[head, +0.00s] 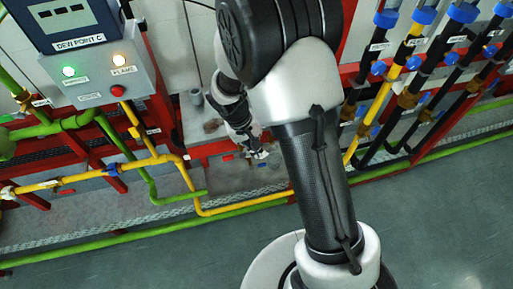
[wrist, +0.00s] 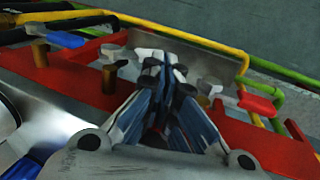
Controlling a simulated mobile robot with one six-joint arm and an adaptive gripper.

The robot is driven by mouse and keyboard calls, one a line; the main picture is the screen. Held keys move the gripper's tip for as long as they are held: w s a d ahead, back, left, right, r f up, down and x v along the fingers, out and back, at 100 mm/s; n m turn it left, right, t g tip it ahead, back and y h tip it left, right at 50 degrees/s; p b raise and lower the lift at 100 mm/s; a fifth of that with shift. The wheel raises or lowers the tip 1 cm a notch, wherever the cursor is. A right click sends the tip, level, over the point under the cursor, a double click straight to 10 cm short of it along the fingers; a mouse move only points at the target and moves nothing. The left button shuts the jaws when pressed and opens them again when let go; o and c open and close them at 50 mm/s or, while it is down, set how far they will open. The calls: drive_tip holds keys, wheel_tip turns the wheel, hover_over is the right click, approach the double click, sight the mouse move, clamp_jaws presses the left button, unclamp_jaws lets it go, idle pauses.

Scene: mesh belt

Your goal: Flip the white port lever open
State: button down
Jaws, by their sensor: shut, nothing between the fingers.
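The white port lever (wrist: 147,53) is in the wrist view, at the middle valve, just left of my gripper's tips. The fingers partly hide it, and I cannot tell whether they touch it. My gripper (wrist: 166,66) is shut and empty, pointing away from the camera over the red rail. In the head view my gripper (head: 257,153) is low over the port row, and the white lever cannot be made out clearly there.
A blue lever (wrist: 66,39) stands on the left and a red lever (wrist: 257,104) on the right. Brass stems (wrist: 109,78) rise from the red rail (wrist: 75,75). Yellow pipe (wrist: 190,40) and green pipe (wrist: 290,75) run behind. A control box (head: 105,75) is upper left.

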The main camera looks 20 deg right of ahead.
drive_tip(key=shift+b+x, duration=1.45)
drive_tip(key=shift+x, duration=0.05)
drive_tip(key=shift+f, duration=0.25)
drive_tip(key=shift+r, duration=0.1)
idle(0.9)
drive_tip(key=v, duration=1.1)
drive_tip(key=shift+r, duration=0.4)
